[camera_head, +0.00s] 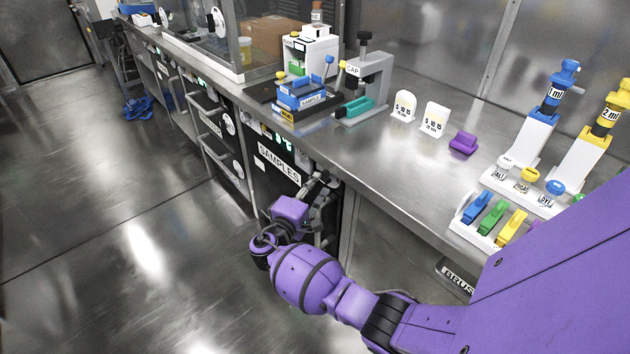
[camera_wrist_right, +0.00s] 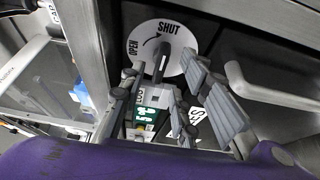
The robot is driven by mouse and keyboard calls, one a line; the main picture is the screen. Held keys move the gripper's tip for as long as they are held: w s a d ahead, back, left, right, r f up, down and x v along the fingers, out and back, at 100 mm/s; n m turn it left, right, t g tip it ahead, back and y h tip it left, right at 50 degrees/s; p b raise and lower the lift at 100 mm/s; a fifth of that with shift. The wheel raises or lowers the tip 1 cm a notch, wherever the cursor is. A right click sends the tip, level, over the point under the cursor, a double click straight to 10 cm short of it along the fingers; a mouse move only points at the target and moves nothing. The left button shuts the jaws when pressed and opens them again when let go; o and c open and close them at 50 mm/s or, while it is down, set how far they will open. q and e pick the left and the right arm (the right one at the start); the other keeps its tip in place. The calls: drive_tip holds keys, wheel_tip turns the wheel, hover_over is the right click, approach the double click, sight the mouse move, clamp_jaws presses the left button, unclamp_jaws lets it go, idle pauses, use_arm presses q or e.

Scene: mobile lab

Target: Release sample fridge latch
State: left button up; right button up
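The sample fridge (camera_head: 278,164) is a dark front under the bench with a white SAMPLES label. In the right wrist view its latch shows as a white round plate (camera_wrist_right: 183,38) marked OPEN and SHUT with a curved arrow. A dark latch lever (camera_wrist_right: 161,62) stands on the plate, its upper end near the SHUT side. My right gripper (camera_head: 325,190) is at the fridge front, partly hidden by its own wrist. In the wrist view the right gripper (camera_wrist_right: 168,95) is open, its fingers spread either side of the lever. I cannot tell whether they touch it. My left gripper is not in view.
A metal bar handle (camera_wrist_right: 265,88) is right of the latch in the wrist view. A green display (camera_wrist_right: 145,115) lies below the lever. The steel bench (camera_head: 400,160) above carries racks, sample holders and pipettes.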

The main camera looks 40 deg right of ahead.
sight(324, 176)
drive_tip(key=shift+x, duration=1.5)
drive_tip(key=shift+c, duration=0.7)
clamp_jaws()
